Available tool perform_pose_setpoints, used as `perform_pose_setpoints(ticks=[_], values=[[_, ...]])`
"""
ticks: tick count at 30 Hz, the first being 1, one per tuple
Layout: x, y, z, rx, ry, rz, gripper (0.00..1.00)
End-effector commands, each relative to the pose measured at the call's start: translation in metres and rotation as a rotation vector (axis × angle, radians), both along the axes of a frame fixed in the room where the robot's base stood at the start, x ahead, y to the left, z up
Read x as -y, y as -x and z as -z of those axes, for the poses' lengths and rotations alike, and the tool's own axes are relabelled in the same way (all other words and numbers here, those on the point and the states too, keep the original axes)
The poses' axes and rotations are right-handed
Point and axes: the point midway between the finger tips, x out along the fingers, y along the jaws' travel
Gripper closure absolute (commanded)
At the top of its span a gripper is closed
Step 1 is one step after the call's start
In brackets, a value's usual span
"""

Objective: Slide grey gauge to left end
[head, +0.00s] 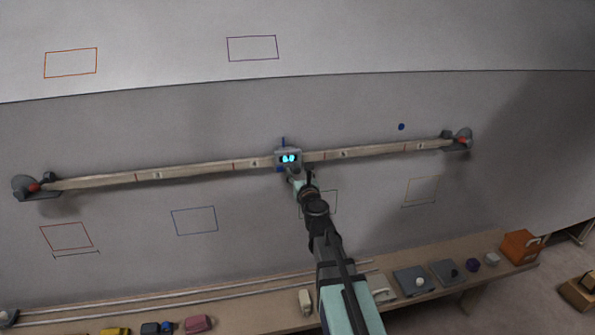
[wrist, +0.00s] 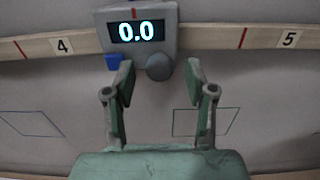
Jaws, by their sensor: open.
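The grey gauge (head: 289,157) sits on the long wooden rail (head: 200,170) on the wall, near the middle between the marks 4 and 5. In the wrist view the gauge (wrist: 168,38) has a lit display reading 0.0, a red stripe, a blue tab at its lower left and a round grey knob (wrist: 160,67) below. My gripper (wrist: 158,78) is open, with one finger on each side of the knob. I cannot tell whether either finger touches it. In the head view my arm reaches up from below and hides part of the gauge's underside.
The rail has end brackets with red parts at the left (head: 36,187) and right (head: 459,140). Outlined rectangles mark the wall above and below. A bench (head: 250,308) below carries rods, coloured blocks, trays and an orange box (head: 521,246). The rail left of the gauge looks clear.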

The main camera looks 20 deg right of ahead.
Motion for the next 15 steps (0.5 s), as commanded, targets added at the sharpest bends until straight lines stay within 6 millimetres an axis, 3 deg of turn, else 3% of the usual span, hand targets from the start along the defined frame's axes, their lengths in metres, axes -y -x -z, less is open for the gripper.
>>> perform_pose_setpoints(ticks=[1, 6, 15], values=[[-0.001, 0.013, 0.0, 0.0, 0.0, 0.0, 0.45], [-0.003, 0.038, 0.0, 0.0, 0.0, 0.0, 0.45], [-0.004, 0.047, 0.0, 0.0, 0.0, 0.0, 0.45]])
